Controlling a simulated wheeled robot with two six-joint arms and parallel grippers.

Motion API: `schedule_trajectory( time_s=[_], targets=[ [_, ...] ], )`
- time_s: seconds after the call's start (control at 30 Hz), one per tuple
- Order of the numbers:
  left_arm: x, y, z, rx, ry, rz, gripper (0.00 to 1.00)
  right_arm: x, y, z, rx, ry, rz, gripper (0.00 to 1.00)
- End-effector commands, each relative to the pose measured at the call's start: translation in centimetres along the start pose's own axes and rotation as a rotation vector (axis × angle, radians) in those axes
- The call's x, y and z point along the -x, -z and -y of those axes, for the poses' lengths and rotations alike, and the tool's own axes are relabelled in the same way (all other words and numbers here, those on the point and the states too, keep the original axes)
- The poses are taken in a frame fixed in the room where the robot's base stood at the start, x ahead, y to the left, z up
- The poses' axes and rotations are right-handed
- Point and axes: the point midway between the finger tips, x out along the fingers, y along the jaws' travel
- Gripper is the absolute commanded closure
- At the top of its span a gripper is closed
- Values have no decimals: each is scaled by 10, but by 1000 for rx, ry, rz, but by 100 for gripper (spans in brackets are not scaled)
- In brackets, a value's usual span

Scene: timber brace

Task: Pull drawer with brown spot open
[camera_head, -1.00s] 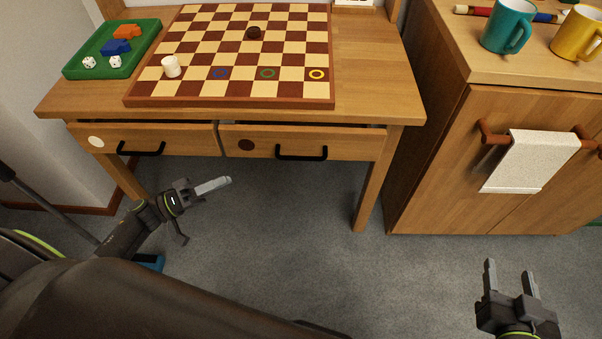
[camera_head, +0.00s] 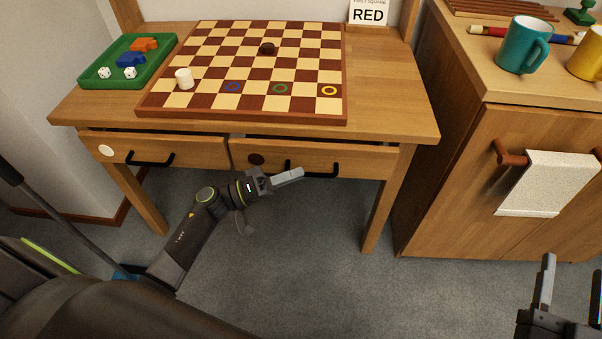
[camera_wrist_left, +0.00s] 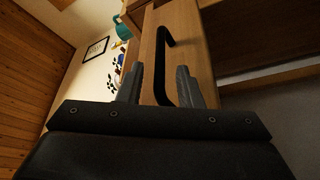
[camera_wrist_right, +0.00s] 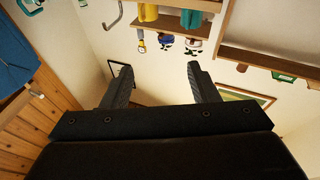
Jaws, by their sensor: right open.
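The drawer with the brown spot (camera_head: 256,159) is the right one under the wooden table. Its black bar handle (camera_head: 322,175) shows in the head view, partly covered by my left gripper (camera_head: 290,175). In the left wrist view the handle (camera_wrist_left: 163,62) lies between the two fingers of my left gripper (camera_wrist_left: 159,86). The fingers are apart, with gaps beside the bar. A narrow dark gap shows above the drawer front. My right gripper (camera_head: 572,270) is open and empty at the lower right, away from the table.
The left drawer (camera_head: 195,152) has a white spot and its own black handle. A chessboard (camera_head: 240,113) and a green tray (camera_head: 110,80) stand on the table. To the right is a cabinet (camera_head: 450,190) with a towel (camera_head: 545,185) on its rail. Grey floor lies clear between.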

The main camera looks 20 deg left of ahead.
Motion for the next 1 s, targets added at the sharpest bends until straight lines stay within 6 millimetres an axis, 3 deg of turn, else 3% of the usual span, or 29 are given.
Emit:
schedule_trajectory(
  time_s=[0.27,0.57,0.8,1.0],
  targets=[
    [-19,0,0,-1,0,0,68,-1,20,1,18,1,-111,46],
    [-20,0,0,0,0,-1,68,-5,17,2,21,2,-110,46],
    [-20,0,0,0,1,0,99,-8,16,3,20,3,-111,46],
    [-20,0,0,-1,1,-1,100,-7,16,2,20,3,-112,46]
  ],
)
